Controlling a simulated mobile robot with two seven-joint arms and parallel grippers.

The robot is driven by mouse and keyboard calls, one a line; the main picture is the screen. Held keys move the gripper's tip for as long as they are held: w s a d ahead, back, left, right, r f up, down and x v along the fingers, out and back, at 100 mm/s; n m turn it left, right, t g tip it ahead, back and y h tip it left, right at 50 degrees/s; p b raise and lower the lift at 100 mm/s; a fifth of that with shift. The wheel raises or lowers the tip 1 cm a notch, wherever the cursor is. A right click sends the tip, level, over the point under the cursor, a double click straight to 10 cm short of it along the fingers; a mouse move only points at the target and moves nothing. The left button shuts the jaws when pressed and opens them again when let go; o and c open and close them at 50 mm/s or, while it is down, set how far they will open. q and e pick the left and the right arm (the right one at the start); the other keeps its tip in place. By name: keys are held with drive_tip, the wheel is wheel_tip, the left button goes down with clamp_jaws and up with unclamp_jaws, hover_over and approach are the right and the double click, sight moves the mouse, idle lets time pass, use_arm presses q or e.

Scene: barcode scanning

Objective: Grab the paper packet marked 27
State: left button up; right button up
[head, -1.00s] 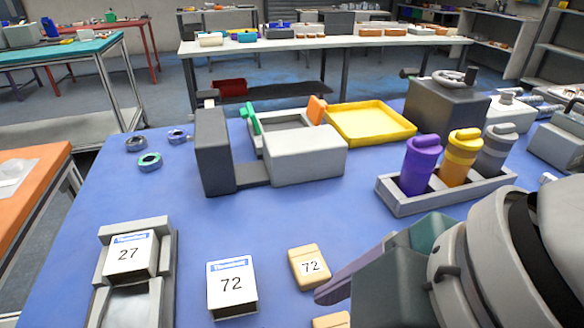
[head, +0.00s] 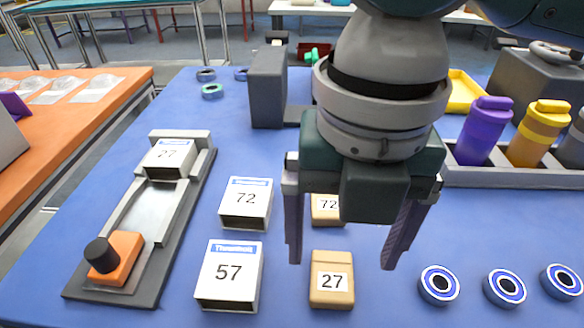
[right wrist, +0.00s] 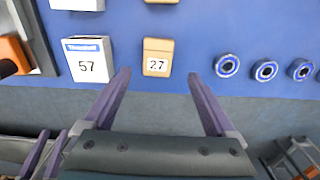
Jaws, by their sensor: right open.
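The tan paper packet marked 27 (head: 332,291) lies on the blue table near its front edge. It also shows in the right wrist view (right wrist: 158,50), beyond and between my fingertips. My right gripper (head: 341,262) is open and empty, with its fingers pointing down above the table around the packet's area; it also shows in the right wrist view (right wrist: 160,76). Another tan packet marked 72 (head: 327,218) lies behind, partly hidden by my gripper. A white box marked 27 (head: 168,163) sits in the grey fixture at the left. My left gripper is not in view.
White boxes marked 72 (head: 246,222) and 57 (head: 230,291) stand left of the packet. Several blue-and-white rings (head: 439,286) lie to its right. A bottle rack (head: 485,174) stands at the back right.

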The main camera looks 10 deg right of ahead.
sight(333, 286)
drive_tip(key=f, duration=0.5)
drive_tip(key=shift+s+a+f, duration=0.1)
drive_tip(key=shift+s+a, duration=0.2)
drive_tip(key=shift+c, duration=0.3)
clamp_jaws()
